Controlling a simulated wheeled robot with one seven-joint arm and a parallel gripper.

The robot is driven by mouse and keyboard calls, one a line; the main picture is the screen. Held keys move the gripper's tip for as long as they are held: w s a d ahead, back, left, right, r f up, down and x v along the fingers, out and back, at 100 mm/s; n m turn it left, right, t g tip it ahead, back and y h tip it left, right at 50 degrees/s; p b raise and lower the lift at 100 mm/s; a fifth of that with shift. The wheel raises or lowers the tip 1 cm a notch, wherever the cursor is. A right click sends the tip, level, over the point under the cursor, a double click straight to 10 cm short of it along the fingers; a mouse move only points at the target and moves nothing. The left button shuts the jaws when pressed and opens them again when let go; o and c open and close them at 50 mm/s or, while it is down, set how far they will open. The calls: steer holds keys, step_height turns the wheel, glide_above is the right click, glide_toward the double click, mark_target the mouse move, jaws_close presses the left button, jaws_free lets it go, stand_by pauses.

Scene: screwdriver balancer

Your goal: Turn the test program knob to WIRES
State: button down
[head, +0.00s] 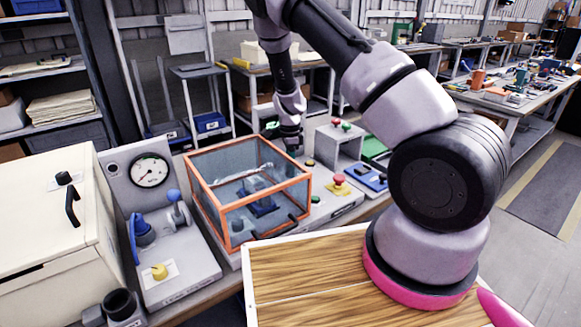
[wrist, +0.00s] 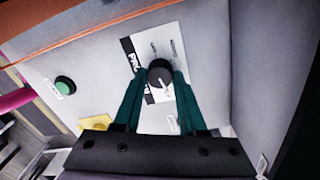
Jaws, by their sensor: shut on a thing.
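The test program knob (wrist: 160,74) is a round black knob with a white pointer mark, set on a white label plate (wrist: 172,48) on a grey panel. The mark points down and slightly right in the wrist view. The small print on the plate is too blurred to read, so I cannot tell which setting it marks. My gripper (wrist: 162,82) has its two green fingers closed on either side of the knob. In the head view my gripper (head: 291,145) is down behind the orange-framed clear box, and the knob cannot be made out there.
The orange-framed clear box (head: 250,185) stands close in front of my gripper. A green button (wrist: 64,87) and a yellow plate (wrist: 95,123) sit left of the knob. A grey stand (head: 340,145) and a red button (head: 339,178) are to the right.

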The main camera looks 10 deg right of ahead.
steer(key=n, duration=0.5)
steer(key=shift+n, duration=0.3)
steer(key=n, duration=1)
steer(key=shift+a+n+t+h, duration=0.1)
steer(key=shift+n+t+h, duration=0.2)
steer(key=shift+n, duration=0.1)
steer(key=n, duration=0.4)
steer(key=shift+n, duration=0.4)
steer(key=shift+c, duration=2.3)
jaws_free()
